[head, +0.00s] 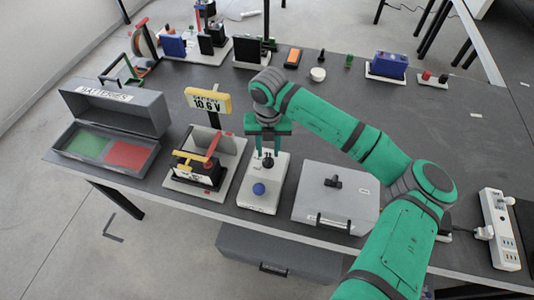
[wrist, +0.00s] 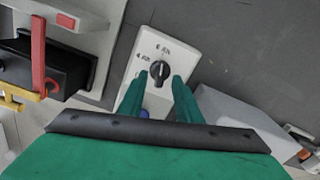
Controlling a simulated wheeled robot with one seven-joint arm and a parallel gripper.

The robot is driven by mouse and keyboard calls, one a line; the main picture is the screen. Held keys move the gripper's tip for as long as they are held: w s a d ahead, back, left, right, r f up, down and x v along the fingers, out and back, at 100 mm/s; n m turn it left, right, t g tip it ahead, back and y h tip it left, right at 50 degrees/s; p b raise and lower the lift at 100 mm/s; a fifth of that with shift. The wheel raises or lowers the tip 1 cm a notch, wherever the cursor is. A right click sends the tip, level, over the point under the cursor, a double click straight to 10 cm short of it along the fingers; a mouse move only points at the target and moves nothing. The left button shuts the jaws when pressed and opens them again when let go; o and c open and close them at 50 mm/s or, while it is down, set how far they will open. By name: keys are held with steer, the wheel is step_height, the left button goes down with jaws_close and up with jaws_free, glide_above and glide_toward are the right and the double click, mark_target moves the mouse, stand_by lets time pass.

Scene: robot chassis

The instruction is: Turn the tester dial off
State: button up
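The tester dial is a black knob (wrist: 159,70) on the white tester box (head: 261,203), with small lettering around it in the wrist view. The lettering is too small to read surely. A blue button (head: 258,189) sits on the box's near part. My gripper (head: 267,153) is above the box, fingers pointing down at the dial. In the wrist view its two green fingers (wrist: 169,80) are apart, on either side of the knob. Whether they touch it I cannot tell. A yellow display (head: 208,101) to the left reads about 10.6 V.
A battery clamp stand (head: 197,172) with red and yellow levers stands close left of the tester. A grey lidded case (head: 335,197) stands close right. An open batteries box (head: 110,120) is at far left. A power strip (head: 499,229) lies at the right edge.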

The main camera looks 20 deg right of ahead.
mark_target(268, 158)
steer(key=shift+s+d+f, duration=0.1)
steer(key=shift+s+f, duration=0.05)
steer(key=shift+f, duration=1.35)
jaws_close()
